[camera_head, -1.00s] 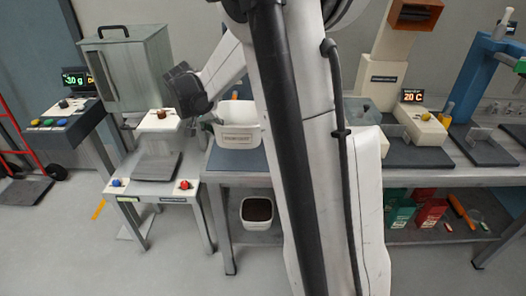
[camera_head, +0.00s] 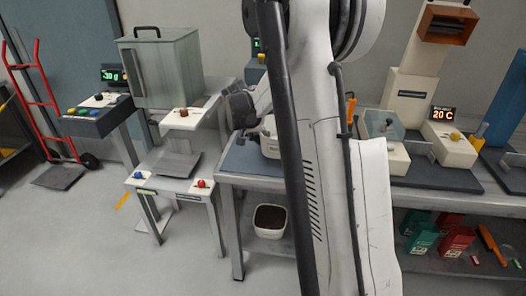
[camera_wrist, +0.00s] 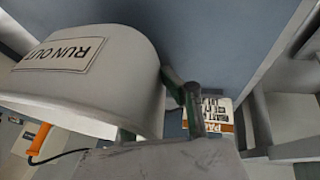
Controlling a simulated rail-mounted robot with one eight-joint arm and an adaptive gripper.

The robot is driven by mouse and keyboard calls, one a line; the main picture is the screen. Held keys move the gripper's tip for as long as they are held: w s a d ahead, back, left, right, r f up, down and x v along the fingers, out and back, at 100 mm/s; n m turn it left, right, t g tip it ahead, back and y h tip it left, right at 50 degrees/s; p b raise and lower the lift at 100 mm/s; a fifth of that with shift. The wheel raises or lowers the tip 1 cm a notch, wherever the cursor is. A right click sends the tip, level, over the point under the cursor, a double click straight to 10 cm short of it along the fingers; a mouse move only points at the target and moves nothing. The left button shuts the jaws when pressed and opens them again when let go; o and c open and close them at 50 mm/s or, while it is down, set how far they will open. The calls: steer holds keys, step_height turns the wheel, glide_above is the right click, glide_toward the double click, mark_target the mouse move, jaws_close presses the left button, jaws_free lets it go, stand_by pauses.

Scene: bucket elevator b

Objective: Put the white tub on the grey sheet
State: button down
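The white tub (camera_head: 270,143) shows in the head view just left of my arm, mostly hidden by it, at the left part of the bench. In the wrist view the tub (camera_wrist: 100,75) fills the upper left, with an upside-down "RUN OUT" label. My gripper (camera_wrist: 185,98) is at the tub's rim, with green-padded fingers that appear closed on its wall. Whether the tub touches the surface below is hidden. In the head view my gripper (camera_head: 240,110) is partly visible beside my arm. A grey sheet (camera_head: 174,165) lies on the low stand at left, bare.
The stand has a blue knob (camera_head: 138,175) and a red knob (camera_head: 202,183). A glass-sided hopper (camera_head: 165,68) rises behind it. A tub of dark material (camera_head: 270,220) sits under the bench. A red hand truck (camera_head: 45,100) stands far left.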

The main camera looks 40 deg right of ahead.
mark_target(263, 156)
steer(key=shift+d+f, duration=0.25)
steer(key=shift+f, duration=1.9)
steer(key=shift+f+b, duration=0.2)
steer(key=shift+b, duration=0.2)
steer(key=c, duration=1.9)
jaws_free()
steer(key=shift+r, duration=0.1)
